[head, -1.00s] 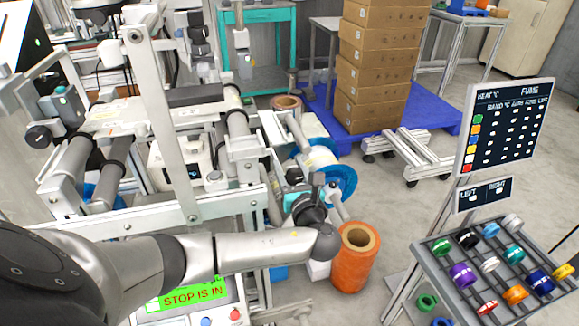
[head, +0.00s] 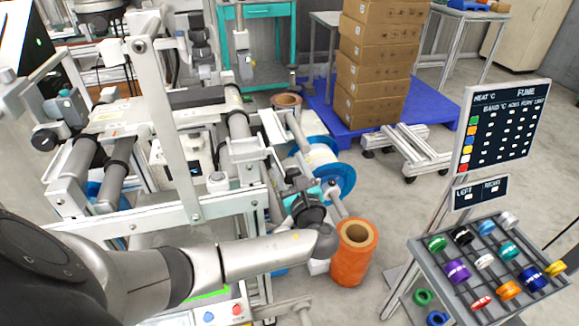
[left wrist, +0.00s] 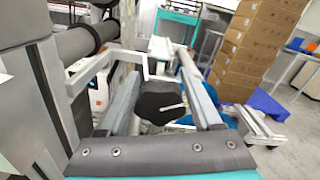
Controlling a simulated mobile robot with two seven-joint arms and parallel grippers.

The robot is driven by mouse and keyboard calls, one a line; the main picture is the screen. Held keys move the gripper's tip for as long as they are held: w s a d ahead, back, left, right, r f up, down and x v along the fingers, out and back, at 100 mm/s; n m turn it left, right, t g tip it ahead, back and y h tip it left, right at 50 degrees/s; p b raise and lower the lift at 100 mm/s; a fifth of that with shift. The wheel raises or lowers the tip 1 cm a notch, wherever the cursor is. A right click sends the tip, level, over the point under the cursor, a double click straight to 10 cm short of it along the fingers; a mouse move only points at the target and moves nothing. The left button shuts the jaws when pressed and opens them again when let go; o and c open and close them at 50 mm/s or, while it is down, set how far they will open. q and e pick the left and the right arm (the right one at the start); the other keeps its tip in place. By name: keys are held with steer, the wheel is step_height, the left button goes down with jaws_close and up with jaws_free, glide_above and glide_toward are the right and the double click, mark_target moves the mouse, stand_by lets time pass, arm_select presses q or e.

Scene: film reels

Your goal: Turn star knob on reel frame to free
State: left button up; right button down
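The black star knob (left wrist: 160,104) shows in the middle of the left wrist view, with a pale slot or line on its face. A pale metal bracket is close behind it. My left gripper (left wrist: 163,68) is open, with one grey finger on each side of the knob. I cannot tell whether either finger touches it. In the head view, my left gripper (head: 318,188) is at the right end of the reel frame (head: 225,207), beside the blue-flanged reel (head: 343,178). The knob is not clear there. My right gripper is not in view.
An orange roll (head: 352,258) stands on the floor right of my left wrist. A rack of coloured rolls (head: 445,262) and a dark panel (head: 500,130) stand farther right. Stacked boxes (head: 373,75) sit on a blue pallet (head: 437,118) behind.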

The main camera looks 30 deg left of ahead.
arm_select(q)
steer(key=shift+o, duration=1.3)
steer(key=shift+s+d, duration=0.25)
steer(key=shift+d, duration=0.1)
steer(key=p+v, duration=0.4)
steer(key=v, duration=1)
steer(key=shift+s+p, duration=0.2)
steer(key=shift+p, duration=0.15)
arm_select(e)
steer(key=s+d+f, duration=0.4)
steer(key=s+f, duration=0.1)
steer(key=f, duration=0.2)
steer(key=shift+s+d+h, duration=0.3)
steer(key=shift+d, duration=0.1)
arm_select(q)
steer(key=shift+d, duration=0.1)
